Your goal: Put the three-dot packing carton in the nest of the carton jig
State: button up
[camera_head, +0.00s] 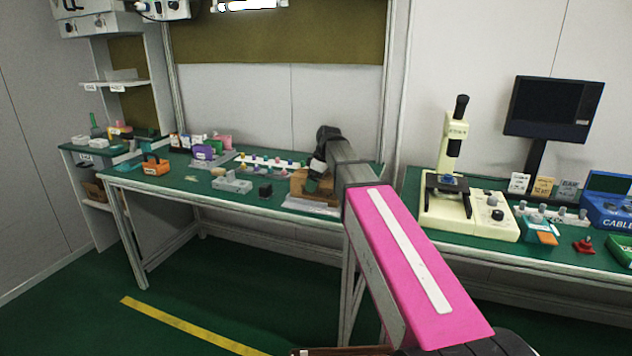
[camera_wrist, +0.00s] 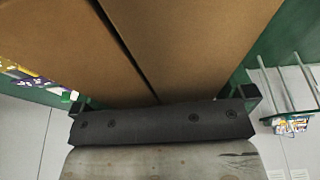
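A brown packing carton (camera_head: 299,184) is at the bench's front edge in the head view, partly hidden by my arm. It fills the upper wrist view as two cardboard flaps (camera_wrist: 185,45) meeting at a dark seam. No dots show on the visible faces. My gripper (camera_head: 314,181) reaches down over the carton from the right. No nest can be made out.
A grey fixture (camera_head: 232,185) and a small black block (camera_head: 265,190) stand left of the carton. An orange caddy (camera_head: 156,166) and a purple bin (camera_head: 203,152) are farther left. A row of coloured pegs (camera_head: 272,161) lies behind. A cream microscope (camera_head: 452,180) stands on the right bench.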

jog(key=v, duration=1.2)
jog(key=shift+s+r, duration=0.1)
